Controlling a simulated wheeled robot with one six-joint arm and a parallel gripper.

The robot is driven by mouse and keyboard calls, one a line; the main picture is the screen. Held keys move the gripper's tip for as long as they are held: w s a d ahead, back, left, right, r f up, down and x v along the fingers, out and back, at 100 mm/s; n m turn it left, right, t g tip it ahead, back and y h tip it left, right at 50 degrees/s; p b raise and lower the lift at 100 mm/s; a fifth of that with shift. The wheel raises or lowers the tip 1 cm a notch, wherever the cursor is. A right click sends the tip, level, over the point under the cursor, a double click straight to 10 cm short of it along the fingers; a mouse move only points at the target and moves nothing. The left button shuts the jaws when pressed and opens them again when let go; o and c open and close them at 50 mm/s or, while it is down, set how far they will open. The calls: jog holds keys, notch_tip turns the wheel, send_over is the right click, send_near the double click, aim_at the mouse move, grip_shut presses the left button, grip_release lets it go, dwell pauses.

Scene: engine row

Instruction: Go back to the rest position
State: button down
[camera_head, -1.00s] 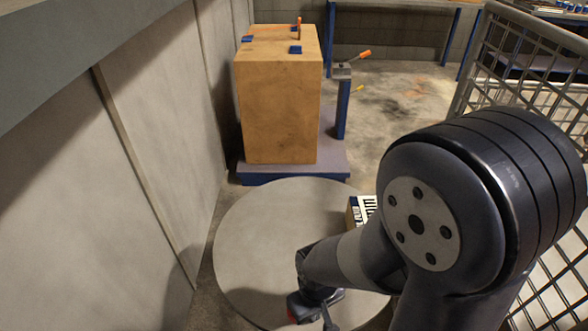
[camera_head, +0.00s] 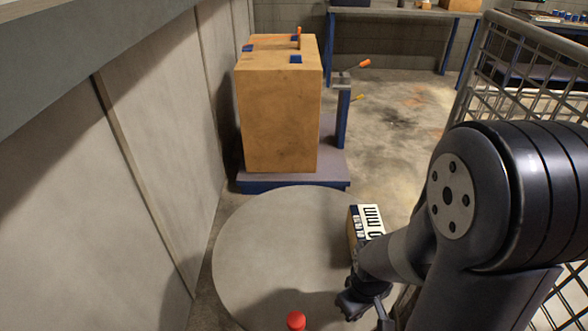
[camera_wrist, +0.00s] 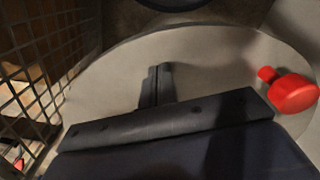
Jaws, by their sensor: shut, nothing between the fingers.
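My gripper (camera_wrist: 157,75) shows in the wrist view with its two fingers together and nothing between them. It is above the round grey table. In the head view my arm reaches in from the right, and the wrist hangs over the table's right part; the fingertips are cut off or hidden there. A red knob-like part (camera_wrist: 293,92) lies on the table to the right of my gripper in the wrist view, apart from it. It also shows at the bottom of the head view (camera_head: 296,320).
The round table (camera_head: 270,245) is mostly bare. A white and brown box with dark print (camera_head: 368,225) stands on it close by my arm. Behind is a large wooden block (camera_head: 280,115) on a blue-edged cart. A wall (camera_head: 150,130) is left, a wire mesh cage (camera_head: 500,60) right.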

jog(key=shift+w+d, duration=0.75)
jog(key=shift+d, duration=0.3)
jog(key=shift+w+d, duration=0.7)
jog(key=shift+d, duration=0.3)
